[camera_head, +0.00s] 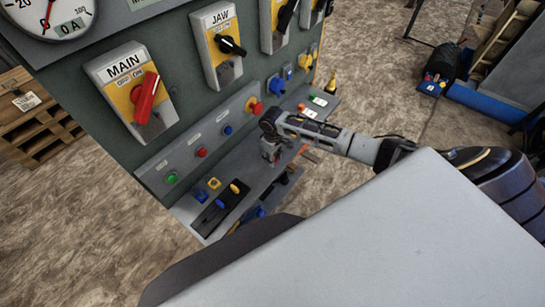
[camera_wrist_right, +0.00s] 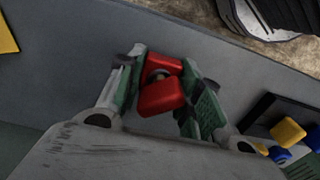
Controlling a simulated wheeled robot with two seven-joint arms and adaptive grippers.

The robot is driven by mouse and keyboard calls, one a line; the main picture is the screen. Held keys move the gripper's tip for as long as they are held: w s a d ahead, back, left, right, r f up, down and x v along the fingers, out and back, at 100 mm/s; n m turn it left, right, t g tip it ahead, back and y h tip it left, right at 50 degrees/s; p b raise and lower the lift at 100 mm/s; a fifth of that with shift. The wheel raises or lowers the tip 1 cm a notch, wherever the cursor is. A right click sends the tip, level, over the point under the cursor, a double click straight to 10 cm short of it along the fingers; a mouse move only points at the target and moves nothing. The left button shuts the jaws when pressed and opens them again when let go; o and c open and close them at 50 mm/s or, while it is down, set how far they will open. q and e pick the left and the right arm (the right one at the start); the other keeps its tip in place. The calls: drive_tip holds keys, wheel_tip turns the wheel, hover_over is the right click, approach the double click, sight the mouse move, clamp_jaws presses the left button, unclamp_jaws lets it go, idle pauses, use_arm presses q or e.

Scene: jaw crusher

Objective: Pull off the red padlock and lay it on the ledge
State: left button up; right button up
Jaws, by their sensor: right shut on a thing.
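The red padlock (camera_wrist_right: 162,92) is between the two green-padded fingers of my right gripper (camera_wrist_right: 158,98) in the right wrist view. The gripper is shut on it. In the head view my right gripper (camera_head: 270,150) is low over the grey ledge (camera_head: 243,166) at the foot of the control panel. The padlock cannot be made out there. Whether it touches the surface below cannot be told. My left gripper is not in view.
The grey panel (camera_head: 100,92) carries a red-handled MAIN switch (camera_head: 146,98), a black-handled JAW switch (camera_head: 230,45) and several buttons. Yellow and blue objects lie on the ledge's near-left part, with a black holder (camera_head: 213,213). A wooden pallet (camera_head: 35,125) stands left.

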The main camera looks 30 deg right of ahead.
drive_tip(key=shift+f, duration=0.2)
drive_tip(key=o, duration=0.9)
drive_tip(key=shift+r, duration=6)
